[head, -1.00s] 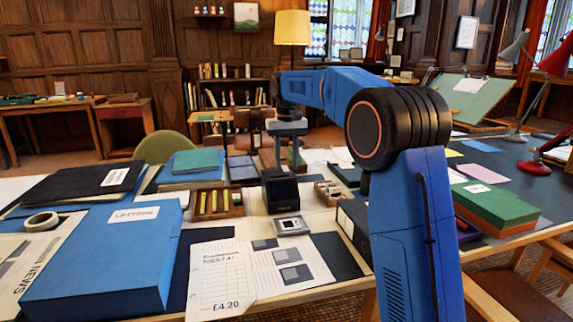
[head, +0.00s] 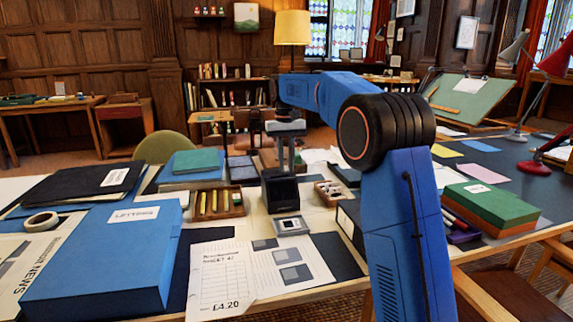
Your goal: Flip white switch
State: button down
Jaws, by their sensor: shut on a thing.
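A small light-framed panel with a dark square centre (head: 291,226) lies on the table in front of a black box. It may be the switch unit, but a white switch and its position are too small to make out. My gripper (head: 285,165) points down just above or behind the black box (head: 280,193). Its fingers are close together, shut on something. Their tips and what they hold cannot be made out against the box.
A wooden tray of yellow-topped items (head: 218,203) stands left of the box, and a small wooden tray (head: 331,193) right. A blue box file (head: 105,258) fills the front left. Papers (head: 225,280) lie in front. Green and orange boxes (head: 490,208) are at right.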

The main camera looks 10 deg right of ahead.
jog(key=shift+w+g, duration=0.35)
jog(key=shift+g, duration=0.75)
jog(key=shift+r, duration=0.1)
jog(key=c, duration=1.6)
grip_release()
jog(key=shift+c, duration=0.2)
jog(key=shift+s, duration=0.15)
jog(key=shift+s+t, duration=0.2)
jog(key=shift+t, duration=0.5)
jog(key=shift+s+t, duration=0.15)
jog(key=shift+t, duration=0.55)
